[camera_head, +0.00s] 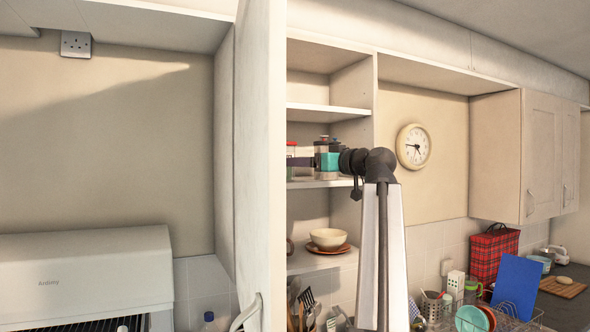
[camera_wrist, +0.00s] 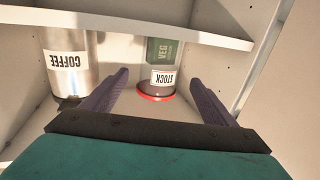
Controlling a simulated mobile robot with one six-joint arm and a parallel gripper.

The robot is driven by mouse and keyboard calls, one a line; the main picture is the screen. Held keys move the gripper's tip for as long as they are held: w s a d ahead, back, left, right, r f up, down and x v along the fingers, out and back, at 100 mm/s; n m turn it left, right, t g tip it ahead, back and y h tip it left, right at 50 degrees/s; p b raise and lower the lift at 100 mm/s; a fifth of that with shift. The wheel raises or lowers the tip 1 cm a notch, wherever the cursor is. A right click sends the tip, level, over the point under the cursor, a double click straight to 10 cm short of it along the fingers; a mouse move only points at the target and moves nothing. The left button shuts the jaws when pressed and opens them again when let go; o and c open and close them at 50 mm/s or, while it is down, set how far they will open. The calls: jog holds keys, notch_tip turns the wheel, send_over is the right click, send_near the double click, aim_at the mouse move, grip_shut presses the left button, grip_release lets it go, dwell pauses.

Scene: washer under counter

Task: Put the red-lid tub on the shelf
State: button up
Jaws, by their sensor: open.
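The red-lid tub (camera_wrist: 163,78), labelled STOCK, shows upside down in the wrist view, upright on a shelf inside the cupboard. Its red lid (camera_wrist: 156,97) faces the lower part of that picture. In the head view a red lid (camera_head: 292,144) shows on the middle shelf (camera_head: 325,183), partly hidden by the tall white panel. My gripper (camera_wrist: 157,76) is open, one dark finger on each side of the tub in the picture. I see no finger touching it and cannot tell how deep it sits between them. In the head view my gripper (camera_head: 297,161) reaches left into the shelf unit.
A steel COFFEE canister (camera_wrist: 72,65) stands beside the left finger in the wrist view. A green VEG box (camera_wrist: 160,50) is close to the tub. A white panel (camera_head: 260,160) borders the unit. The lower shelf holds a bowl (camera_head: 328,237); the upper shelf (camera_head: 325,112) looks empty.

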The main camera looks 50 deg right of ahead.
jog(key=shift+s+a+b, duration=0.15)
jog(key=shift+s+b, duration=0.4)
jog(key=shift+s, duration=1.5)
